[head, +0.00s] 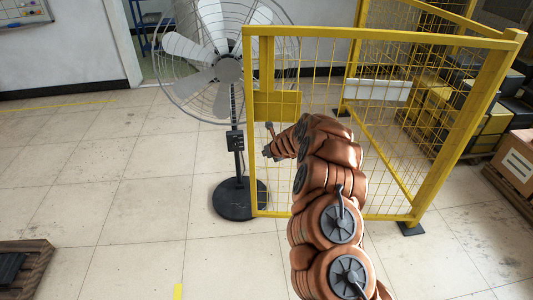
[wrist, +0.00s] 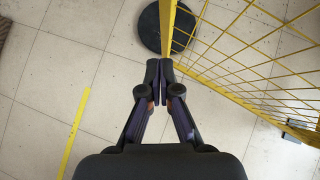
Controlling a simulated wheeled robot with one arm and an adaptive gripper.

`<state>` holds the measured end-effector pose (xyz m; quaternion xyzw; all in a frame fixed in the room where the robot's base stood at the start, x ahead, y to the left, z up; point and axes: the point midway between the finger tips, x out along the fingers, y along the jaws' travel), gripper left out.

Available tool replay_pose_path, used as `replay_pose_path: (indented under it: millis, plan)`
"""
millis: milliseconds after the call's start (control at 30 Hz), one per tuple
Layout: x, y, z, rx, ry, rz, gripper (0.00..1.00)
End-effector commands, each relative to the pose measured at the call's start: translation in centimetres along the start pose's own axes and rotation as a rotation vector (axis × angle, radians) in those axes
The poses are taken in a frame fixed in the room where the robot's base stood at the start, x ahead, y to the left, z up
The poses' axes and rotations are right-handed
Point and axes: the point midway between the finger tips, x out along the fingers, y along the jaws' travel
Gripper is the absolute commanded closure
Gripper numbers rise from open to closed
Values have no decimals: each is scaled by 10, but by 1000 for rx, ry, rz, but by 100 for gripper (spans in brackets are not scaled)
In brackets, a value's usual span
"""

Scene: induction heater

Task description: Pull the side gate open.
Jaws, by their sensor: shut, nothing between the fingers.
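The side gate (head: 380,32) is a yellow mesh panel in a yellow frame, standing upright in the middle of the head view. A solid yellow plate (head: 277,106) sits near its left edge. My gripper (head: 267,151) is beside the gate's left upright, below that plate. In the wrist view my gripper (wrist: 159,84) has its fingertips together with nothing between them. The gate's edge post (wrist: 169,38) is just beyond the fingertips there, with mesh going off to the right. Whether the fingers touch the post cannot be told. My arm hides part of the mesh.
A fan (head: 228,70) on a round black base (head: 238,200) stands close beside the gate's left edge; the base also shows in the wrist view (wrist: 150,27). Boxes (head: 519,160) stand at the right. A wooden pallet (head: 36,262) lies lower left.

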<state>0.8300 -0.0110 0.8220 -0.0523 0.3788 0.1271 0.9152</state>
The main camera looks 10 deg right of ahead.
Motion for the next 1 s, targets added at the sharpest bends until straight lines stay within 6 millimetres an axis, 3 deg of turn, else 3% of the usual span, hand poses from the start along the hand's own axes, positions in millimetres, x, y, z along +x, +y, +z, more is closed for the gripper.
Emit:
replay_pose_path:
  millis: [300, 1000]
  plan:
    - [-12, 12, -15, 3, -2, -2, 100]
    - [-80, 40, -9, 0, 0, 1, 100]
